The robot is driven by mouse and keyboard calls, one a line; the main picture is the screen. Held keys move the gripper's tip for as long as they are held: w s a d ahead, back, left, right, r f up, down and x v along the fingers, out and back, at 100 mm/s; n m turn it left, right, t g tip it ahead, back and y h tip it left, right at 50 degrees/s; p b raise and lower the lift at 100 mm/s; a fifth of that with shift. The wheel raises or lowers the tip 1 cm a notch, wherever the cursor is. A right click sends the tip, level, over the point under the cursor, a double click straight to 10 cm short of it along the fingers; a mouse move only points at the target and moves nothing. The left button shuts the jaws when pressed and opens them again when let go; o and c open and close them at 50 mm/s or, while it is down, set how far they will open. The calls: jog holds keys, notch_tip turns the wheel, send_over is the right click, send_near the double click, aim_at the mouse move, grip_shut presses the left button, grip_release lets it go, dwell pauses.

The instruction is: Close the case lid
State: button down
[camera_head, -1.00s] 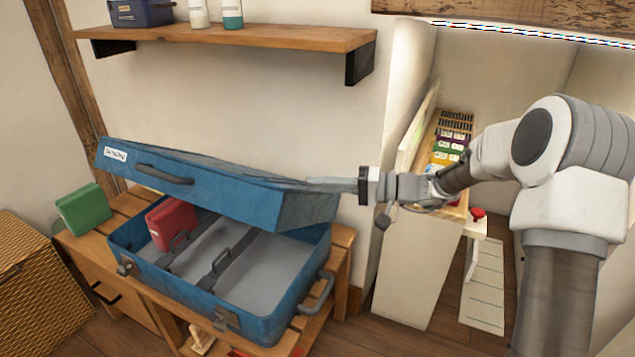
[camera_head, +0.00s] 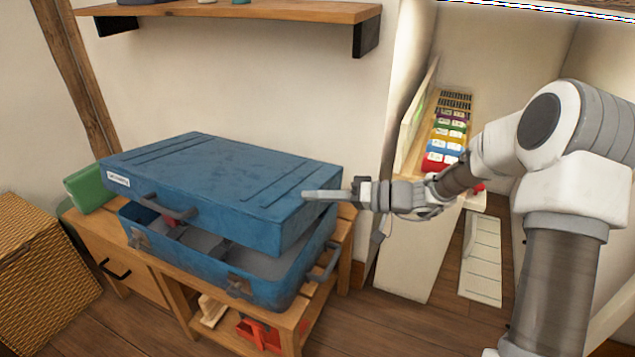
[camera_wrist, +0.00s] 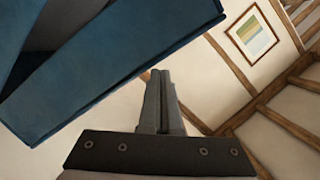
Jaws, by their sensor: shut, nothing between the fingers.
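The blue case lid (camera_head: 225,185) is partly lowered over the blue case base (camera_head: 205,268), with a narrow gap open along the front. Grey padding and a little red show through the gap. The base stands on a wooden bench, its front latches (camera_head: 238,287) hanging free. My gripper (camera_head: 308,195) is shut and empty, its fingertips at the top of the lid near the right edge; I cannot tell whether they touch. In the wrist view the shut fingers (camera_wrist: 160,85) point up beside the blue lid (camera_wrist: 110,55).
A green box (camera_head: 85,188) stands left of the case on the wooden bench (camera_head: 345,250). A wicker basket (camera_head: 35,265) is at far left. A wall shelf (camera_head: 230,12) hangs above. A white unit with coloured items (camera_head: 445,145) is on the right.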

aim_at(300, 226)
jog(key=f, duration=0.1)
jog(key=s+f, duration=0.1)
jog(key=f, duration=0.1)
jog(key=s+a+f, duration=0.1)
jog(key=shift+s+f, duration=0.15)
jog(key=shift+f, duration=0.1)
jog(key=shift+s+a+f, duration=0.1)
jog(key=shift+s+f, duration=0.25)
jog(key=shift+f, duration=0.45)
